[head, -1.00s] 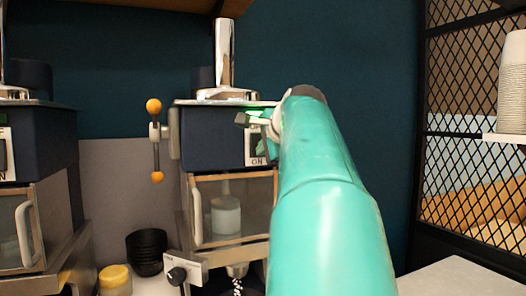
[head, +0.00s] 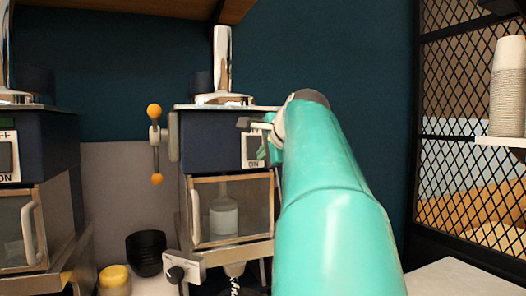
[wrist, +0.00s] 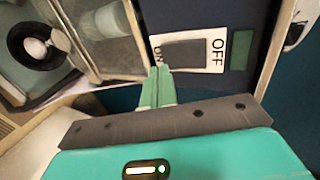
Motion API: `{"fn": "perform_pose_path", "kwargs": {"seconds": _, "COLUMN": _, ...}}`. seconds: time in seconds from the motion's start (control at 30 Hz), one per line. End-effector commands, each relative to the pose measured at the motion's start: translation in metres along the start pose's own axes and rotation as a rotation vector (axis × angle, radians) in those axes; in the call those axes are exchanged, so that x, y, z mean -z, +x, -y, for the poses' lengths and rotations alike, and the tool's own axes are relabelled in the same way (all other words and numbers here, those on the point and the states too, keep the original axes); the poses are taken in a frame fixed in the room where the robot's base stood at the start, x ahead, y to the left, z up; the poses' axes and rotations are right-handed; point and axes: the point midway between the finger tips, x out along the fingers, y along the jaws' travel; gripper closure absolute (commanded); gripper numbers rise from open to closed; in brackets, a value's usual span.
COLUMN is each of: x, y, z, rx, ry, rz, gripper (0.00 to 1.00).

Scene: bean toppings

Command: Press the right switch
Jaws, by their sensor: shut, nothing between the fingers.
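The right switch (wrist: 186,54) is a dark rocker on a white plate marked ON and OFF, on the front of the right dark blue machine (head: 210,140). In the head view its plate (head: 247,151) is partly hidden behind my gripper (head: 268,142). In the wrist view my gripper (wrist: 158,72) is shut and empty, its green fingertips at the ON end of the plate. I cannot tell whether they touch the rocker. A dark green indicator (wrist: 243,50) sits beyond the OFF end and looks unlit.
A left machine with its own switch (head: 5,157) stands at the far left. A lever with orange knobs (head: 155,142) is beside the right machine. Black bowls (head: 146,253) and a yellow-topped jar (head: 114,279) are below. A cup stack (head: 507,88) stands on the right shelf.

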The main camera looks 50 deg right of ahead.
Motion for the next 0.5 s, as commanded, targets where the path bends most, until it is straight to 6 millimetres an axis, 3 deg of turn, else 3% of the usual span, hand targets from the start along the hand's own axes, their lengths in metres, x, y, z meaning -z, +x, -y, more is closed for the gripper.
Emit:
{"fn": "perform_pose_path", "kwargs": {"seconds": 0.1, "x": 0.001, "y": -0.003, "z": -0.002, "rx": -0.002, "ry": 0.000, "rz": 0.001, "gripper": 1.00}}
{"fn": "perform_pose_path", "kwargs": {"seconds": 0.5, "x": 0.000, "y": -0.077, "z": -0.019, "rx": 0.000, "ry": -0.001, "rz": 0.002, "gripper": 1.00}}
